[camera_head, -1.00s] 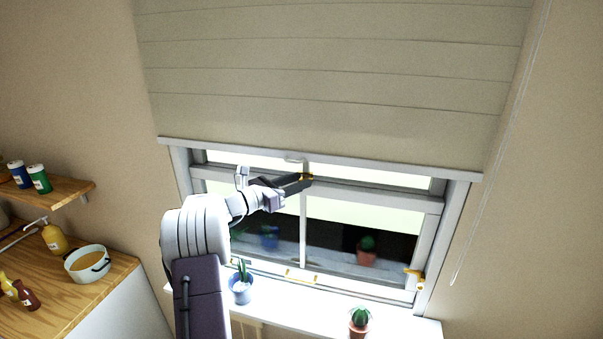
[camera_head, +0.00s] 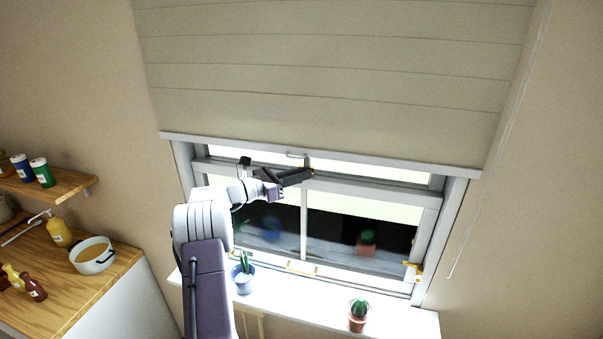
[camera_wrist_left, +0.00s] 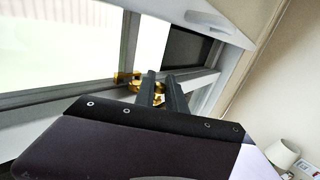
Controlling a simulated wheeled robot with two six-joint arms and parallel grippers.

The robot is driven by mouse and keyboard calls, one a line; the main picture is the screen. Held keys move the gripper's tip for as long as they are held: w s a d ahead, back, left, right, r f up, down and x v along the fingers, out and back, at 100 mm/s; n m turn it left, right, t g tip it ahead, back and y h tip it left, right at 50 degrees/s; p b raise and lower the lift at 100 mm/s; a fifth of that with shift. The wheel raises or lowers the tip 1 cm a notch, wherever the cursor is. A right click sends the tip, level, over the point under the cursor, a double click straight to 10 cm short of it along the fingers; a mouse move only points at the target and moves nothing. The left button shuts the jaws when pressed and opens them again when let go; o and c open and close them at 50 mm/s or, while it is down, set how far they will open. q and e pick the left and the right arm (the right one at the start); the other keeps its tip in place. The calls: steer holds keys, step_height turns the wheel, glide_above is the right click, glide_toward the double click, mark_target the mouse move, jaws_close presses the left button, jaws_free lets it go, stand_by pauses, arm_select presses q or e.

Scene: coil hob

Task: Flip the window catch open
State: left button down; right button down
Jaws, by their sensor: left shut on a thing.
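The brass window catch (camera_wrist_left: 130,77) sits on the meeting rail of the sash window, in the middle of the left wrist view. In the head view only a sliver of brass (camera_head: 313,170) shows at my fingertips. My left gripper (camera_head: 307,174) reaches in from the left at the rail. In the wrist view its two dark fingers (camera_wrist_left: 163,80) are shut on the catch, with brass (camera_wrist_left: 158,94) visible between them. The fingers hide part of the catch, so its exact angle is hard to tell. My right gripper is not in view.
A lowered blind (camera_head: 320,80) hangs just above the catch. A brass handle (camera_head: 412,270) is at the frame's lower right. A blue-potted plant (camera_head: 243,280) and a cactus (camera_head: 358,315) stand on the sill (camera_head: 300,297).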

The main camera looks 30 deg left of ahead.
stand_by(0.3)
arm_select(q)
steer(key=c, duration=1.4)
jaws_free()
steer(key=shift+a, duration=0.1)
steer(key=b+v, duration=0.5)
steer(key=v, duration=0.4)
steer(key=shift+w+a, duration=0.1)
